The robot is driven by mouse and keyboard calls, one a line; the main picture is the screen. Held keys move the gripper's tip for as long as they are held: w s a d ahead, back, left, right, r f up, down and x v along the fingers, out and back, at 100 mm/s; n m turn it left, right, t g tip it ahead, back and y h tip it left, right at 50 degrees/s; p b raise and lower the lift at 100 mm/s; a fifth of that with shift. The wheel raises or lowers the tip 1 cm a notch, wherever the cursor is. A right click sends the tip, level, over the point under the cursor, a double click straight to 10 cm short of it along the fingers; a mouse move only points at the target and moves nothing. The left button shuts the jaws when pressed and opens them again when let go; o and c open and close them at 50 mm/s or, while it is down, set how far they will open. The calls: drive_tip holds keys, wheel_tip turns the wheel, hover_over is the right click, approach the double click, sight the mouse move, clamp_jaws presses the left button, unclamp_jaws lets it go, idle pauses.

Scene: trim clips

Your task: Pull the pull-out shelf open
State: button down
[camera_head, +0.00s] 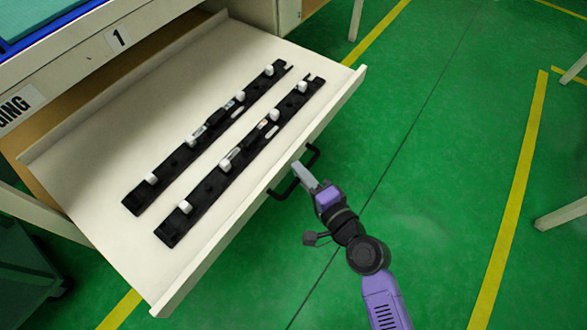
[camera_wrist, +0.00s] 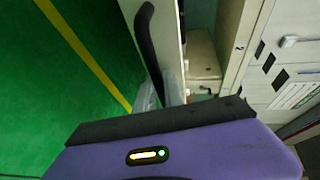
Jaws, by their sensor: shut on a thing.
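The pull-out shelf (camera_head: 120,231) is a cream drawer-like tray, extended well out from under the bench in the head view. A black bar handle (camera_head: 272,192) is fixed to the middle of its front panel. My gripper (camera_head: 301,174) is at the handle, with its fingers shut on it. In the wrist view the black handle (camera_wrist: 146,45) runs down to my gripper's fingers (camera_wrist: 160,92) beside the cream front panel. The exact contact between fingers and bar is partly hidden there.
Two black strips (camera_head: 206,128) with white clips lie on the shelf. Green floor with yellow lines (camera_head: 515,190) is open to the right. Pale table legs (camera_head: 562,214) stand at the right edge.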

drive_tip(key=shift+s+d+f, duration=0.1)
drive_tip(key=shift+s+d, duration=0.1)
drive_tip(key=shift+d, duration=0.1)
drive_tip(key=c, duration=1.7)
unclamp_jaws()
drive_tip(key=shift+c, duration=0.2)
drive_tip(key=v, duration=0.8)
drive_tip(key=shift+p, duration=0.35)
drive_tip(key=shift+w, duration=0.1)
